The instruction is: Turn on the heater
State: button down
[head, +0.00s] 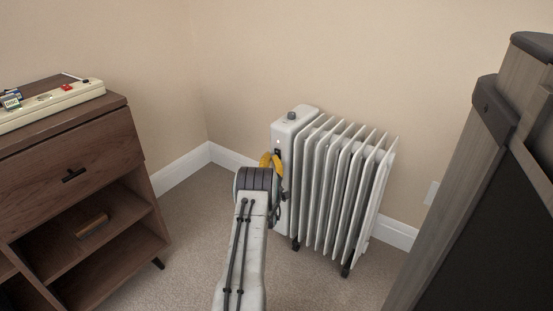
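A white oil-filled radiator heater (343,185) stands on the carpet near the corner, with upright fins and dark feet. Its control end faces left toward my arm, and a round grey knob (292,115) sits on top of that end. My arm reaches from the bottom centre toward this end. My gripper (271,161) shows as a yellow part just in front of the upper control panel. The arm hides much of the gripper and the lower part of the panel. I cannot tell whether the gripper touches the heater, or whether it is open or shut.
A brown wooden cabinet (75,160) stands at left, with a cream power strip (58,103) with a red switch on top. A tall grey-wood unit (440,190) with a dark panel fills the right side. Carpet shows between cabinet and heater. Walls close behind.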

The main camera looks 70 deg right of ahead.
jog(key=shift+a, duration=0.1)
jog(key=shift+w+a+r, duration=0.15)
jog(key=shift+a, duration=0.45)
dwell(0.5)
